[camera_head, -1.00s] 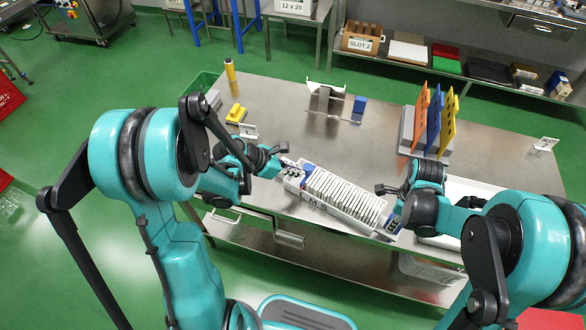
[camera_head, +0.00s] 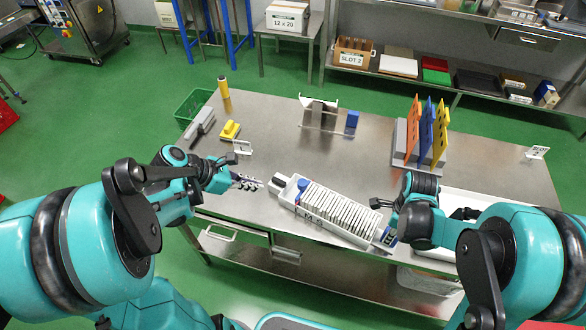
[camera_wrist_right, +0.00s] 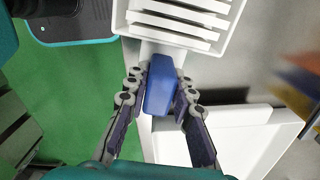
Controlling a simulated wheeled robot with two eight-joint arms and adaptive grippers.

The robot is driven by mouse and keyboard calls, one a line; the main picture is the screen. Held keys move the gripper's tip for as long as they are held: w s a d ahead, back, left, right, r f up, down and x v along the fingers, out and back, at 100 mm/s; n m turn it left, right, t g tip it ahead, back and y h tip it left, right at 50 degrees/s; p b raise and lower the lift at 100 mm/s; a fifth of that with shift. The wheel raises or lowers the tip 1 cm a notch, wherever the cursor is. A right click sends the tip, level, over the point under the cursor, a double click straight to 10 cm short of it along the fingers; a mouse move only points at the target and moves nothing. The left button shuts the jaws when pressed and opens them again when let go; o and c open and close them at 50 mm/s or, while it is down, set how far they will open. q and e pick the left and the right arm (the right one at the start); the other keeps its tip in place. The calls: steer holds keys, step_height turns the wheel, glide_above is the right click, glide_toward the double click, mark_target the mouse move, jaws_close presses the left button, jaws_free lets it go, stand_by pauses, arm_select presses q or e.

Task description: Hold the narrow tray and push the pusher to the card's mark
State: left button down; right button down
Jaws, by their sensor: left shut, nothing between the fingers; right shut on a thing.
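The narrow white tray (camera_head: 347,236) lies slanted along the table's front edge, holding a row of pale teabags, with the letters L, M, S on its near wall.
A yellow block (camera_head: 230,130), a yellow cylinder (camera_head: 224,93) and a grey block stand at the table's left. A rack with orange, blue and yellow panels (camera_head: 426,140) stands behind my right gripper. A white bin (camera_head: 500,202) is at the right. The table's middle is clear.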

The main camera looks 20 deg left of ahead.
steer(key=c, duration=1.2)
jaws_free()
